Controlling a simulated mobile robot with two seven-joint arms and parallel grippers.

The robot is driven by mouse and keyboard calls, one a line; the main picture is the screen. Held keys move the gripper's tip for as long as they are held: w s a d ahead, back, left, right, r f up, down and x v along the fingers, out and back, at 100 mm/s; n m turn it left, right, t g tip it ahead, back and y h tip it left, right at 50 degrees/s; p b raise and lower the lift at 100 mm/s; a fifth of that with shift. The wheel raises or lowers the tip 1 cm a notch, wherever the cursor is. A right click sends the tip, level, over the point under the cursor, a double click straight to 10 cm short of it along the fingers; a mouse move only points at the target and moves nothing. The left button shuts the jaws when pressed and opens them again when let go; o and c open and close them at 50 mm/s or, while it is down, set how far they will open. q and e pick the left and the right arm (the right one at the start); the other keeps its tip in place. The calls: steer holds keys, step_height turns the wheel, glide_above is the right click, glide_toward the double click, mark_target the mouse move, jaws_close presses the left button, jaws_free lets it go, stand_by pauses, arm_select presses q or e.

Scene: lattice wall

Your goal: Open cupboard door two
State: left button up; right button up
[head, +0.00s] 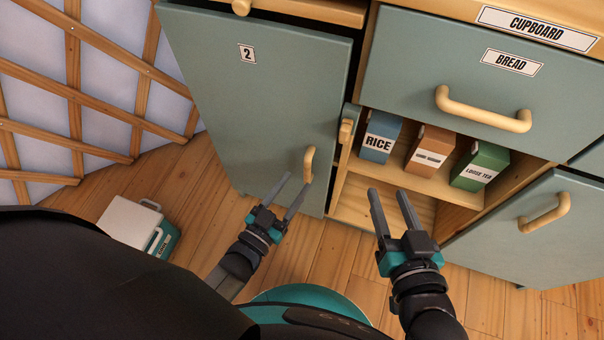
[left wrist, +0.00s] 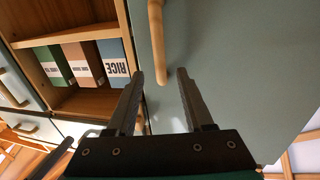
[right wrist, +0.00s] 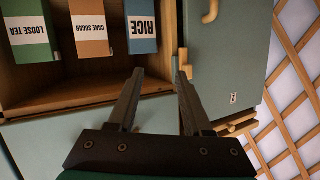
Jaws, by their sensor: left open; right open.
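Cupboard door two (head: 250,100) is the grey-green door with the label "2" (head: 247,53), at the left of the cupboard. A dark gap shows along its top and right edges; I cannot tell whether it stands slightly ajar. Its pale wooden handle (head: 308,163) is near the lower right edge. My left gripper (head: 296,181) is open just below the handle. In the left wrist view the handle (left wrist: 157,40) appears between the open fingers, not gripped. My right gripper (head: 387,192) is open and empty in front of the open shelf. The door also shows in the right wrist view (right wrist: 235,60).
A wooden latch-like piece (head: 346,131) sits right of the door. The shelf holds a rice box (head: 380,136), a brown box (head: 428,150) and a loose tea box (head: 480,166). The bread drawer (head: 450,65) is above. A white-and-teal box (head: 130,222) stands on the floor at left.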

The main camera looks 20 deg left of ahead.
mark_target(305, 169)
arm_select(q)
steer(key=x, duration=0.2)
steer(key=shift+w+d+b, duration=0.1)
steer(key=shift+w+b, duration=0.2)
steer(key=shift+b, duration=0.05)
steer(key=shift+x, duration=0.8)
arm_select(e)
steer(key=shift+s+a+r+m+t+y, duration=0.15)
steer(key=shift+s+a+r+t+y, duration=0.2)
steer(key=shift+t, duration=0.3)
steer(key=shift+s+a+r+m+t+y, duration=0.2)
steer(key=shift+a+r+t, duration=0.1)
steer(key=shift+r+t, duration=0.3)
steer(key=shift+f, duration=0.1)
arm_select(q)
steer(key=shift+c, duration=0.2)
jaws_close()
